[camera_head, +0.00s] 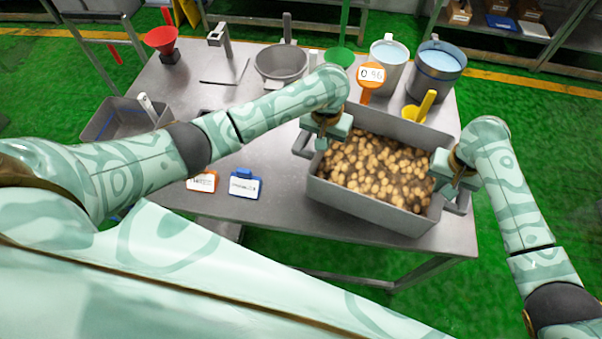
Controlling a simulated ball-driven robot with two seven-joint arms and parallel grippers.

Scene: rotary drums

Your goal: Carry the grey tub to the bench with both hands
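The grey tub (368,207) is at the front right of the steel bench (285,205), filled with small yellow-brown lumps. It looks level and appears to sit on the bench top, close to the front edge; its underside is hidden. My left gripper (321,142) is at the tub's left end, by the grey loop handle there. My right gripper (451,188) is at the right end, by the other handle (463,205). Both grippers point down. Whether their fingers are closed on the handles is too small to tell.
Two label cards (244,184) lie left of the tub; a grey bin (118,122) is at the far left.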

